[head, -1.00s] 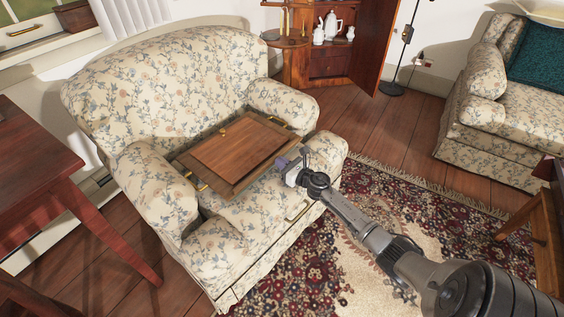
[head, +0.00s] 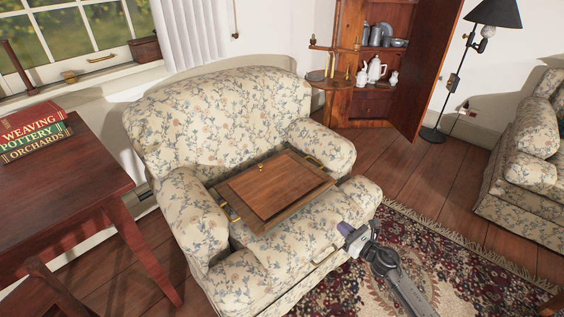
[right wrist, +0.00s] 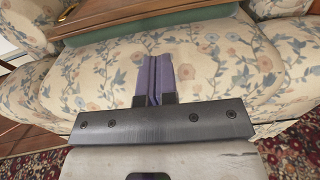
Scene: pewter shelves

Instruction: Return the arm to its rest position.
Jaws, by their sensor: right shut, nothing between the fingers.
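My right gripper (head: 347,232) is in front of the floral armchair (head: 225,95), near the front of its seat and apart from the tray. In the right wrist view its purple-grey fingers (right wrist: 155,80) are pressed together with nothing between them. A wooden tray (head: 245,221) with brass handles lies on the armchair seat, with a flat brown wooden board (head: 270,187) in it. The tray's edge also shows at the top of the right wrist view (right wrist: 110,22). My left gripper is not in view.
A red-brown table (head: 60,195) with stacked books (head: 35,132) stands at the left. A patterned rug (head: 440,250) covers the floor at the right. A cabinet with an open door (head: 428,70), a floor lamp (head: 453,85) and a second floral seat (head: 520,190) stand beyond.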

